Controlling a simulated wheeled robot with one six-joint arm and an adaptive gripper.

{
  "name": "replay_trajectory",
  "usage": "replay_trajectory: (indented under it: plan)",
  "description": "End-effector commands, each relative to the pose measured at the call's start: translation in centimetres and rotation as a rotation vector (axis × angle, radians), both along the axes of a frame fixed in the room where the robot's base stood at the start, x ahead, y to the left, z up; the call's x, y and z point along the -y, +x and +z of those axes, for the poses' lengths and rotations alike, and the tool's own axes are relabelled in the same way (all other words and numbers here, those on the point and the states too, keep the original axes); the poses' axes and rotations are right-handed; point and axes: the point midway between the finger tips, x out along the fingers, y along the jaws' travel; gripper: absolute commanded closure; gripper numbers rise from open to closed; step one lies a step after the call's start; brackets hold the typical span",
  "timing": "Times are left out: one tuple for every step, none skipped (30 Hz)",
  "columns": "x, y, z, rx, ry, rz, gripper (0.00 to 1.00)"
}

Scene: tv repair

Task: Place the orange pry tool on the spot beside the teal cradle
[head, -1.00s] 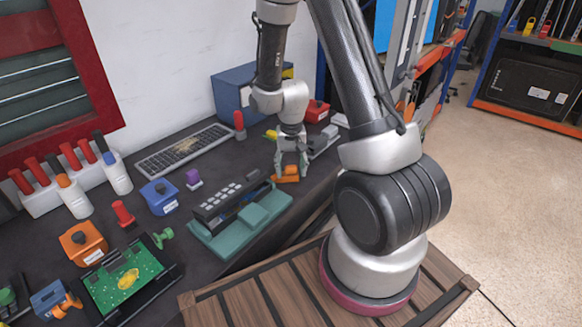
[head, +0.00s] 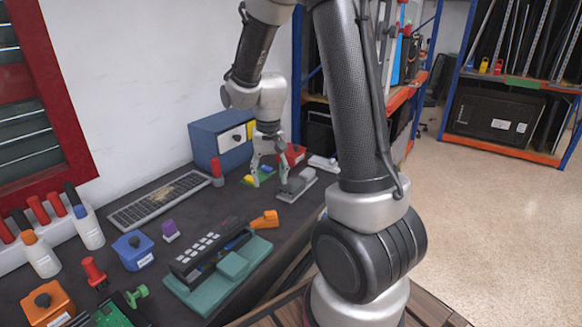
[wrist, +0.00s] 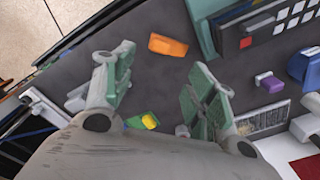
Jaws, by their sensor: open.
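The orange pry tool (head: 265,219) lies on the dark bench just behind the teal cradle (head: 200,296), near its far right end. The wrist view shows the tool (wrist: 168,45) with a narrow gap between it and the cradle (wrist: 203,30). The cradle holds a black device with light keys (head: 200,247). My gripper (head: 269,174) is open and empty, behind and above the pry tool. In the wrist view the fingers (wrist: 160,75) are spread wide, with nothing between them.
A green and yellow item (head: 249,179) and a grey tool (head: 296,185) lie near my fingers. A blue box (head: 221,139) stands at the wall. A keyboard-like panel (head: 160,199), purple block (head: 170,231) and blue block (head: 133,250) stand left of the cradle.

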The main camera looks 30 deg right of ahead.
Motion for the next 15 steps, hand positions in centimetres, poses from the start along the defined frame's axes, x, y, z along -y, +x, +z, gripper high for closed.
replay_trajectory:
  plan:
    - [0.0,-0.5,1.7,0.025,0.0,0.016,0.43]
    - [0.1,-1.0,2.7,0.036,-0.001,0.027,0.43]
    - [0.1,-1.8,4.1,0.054,-0.001,0.045,0.43]
    - [0.1,-2.4,5.2,0.069,-0.004,0.058,0.43]
    - [0.1,-3.1,6.2,0.083,-0.004,0.073,0.43]
    - [0.2,-4.0,7.6,0.102,-0.006,0.092,0.43]
    - [0.2,-4.8,8.5,0.115,-0.009,0.107,0.43]
    - [0.2,-5.5,9.4,0.129,-0.01,0.121,0.43]
    - [0.2,-6.6,10.5,0.147,-0.013,0.141,0.43]
    - [0.3,-7.4,11.3,0.16,-0.015,0.154,0.43]
    - [0.3,-8.2,12.0,0.174,-0.018,0.17,0.43]
    - [0.3,-9.4,13.0,0.191,-0.022,0.188,0.43]
    - [0.3,-10.2,13.6,0.206,-0.026,0.203,0.43]
    - [0.3,-11.1,14.2,0.218,-0.029,0.217,0.43]
    - [0.4,-12.3,14.9,0.236,-0.034,0.237,0.43]
